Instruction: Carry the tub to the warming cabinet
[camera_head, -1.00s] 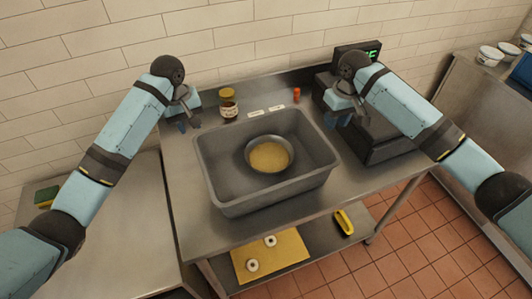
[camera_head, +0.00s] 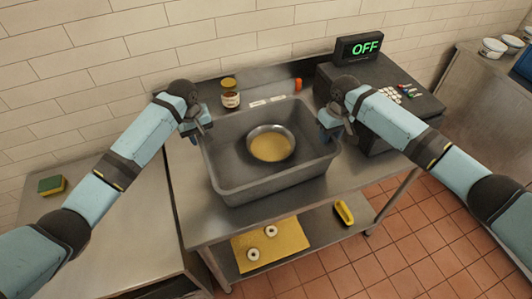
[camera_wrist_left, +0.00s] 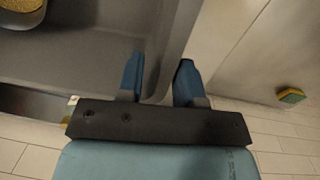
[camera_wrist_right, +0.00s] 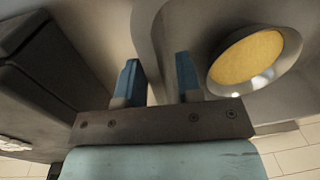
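The grey tub (camera_head: 262,188) sits on the steel table, with a round metal bowl of yellow contents (camera_head: 270,146) inside it. My left gripper (camera_head: 203,122) is at the tub's left wall; in the left wrist view its open fingers (camera_wrist_left: 159,82) have the wall between them. My right gripper (camera_head: 330,125) is at the tub's right wall; in the right wrist view its fingers (camera_wrist_right: 159,78) are apart, with the wall between them. Finger contact with the walls cannot be told. No cabinet is clearly identifiable.
A black unit (camera_head: 415,108) with a green "OFF" display (camera_head: 365,48) stands right of the tub. A jar (camera_head: 230,93) and an orange item (camera_head: 298,84) are behind it. A lower shelf holds a yellow board (camera_head: 283,251). A sponge (camera_head: 52,185) lies on the left counter.

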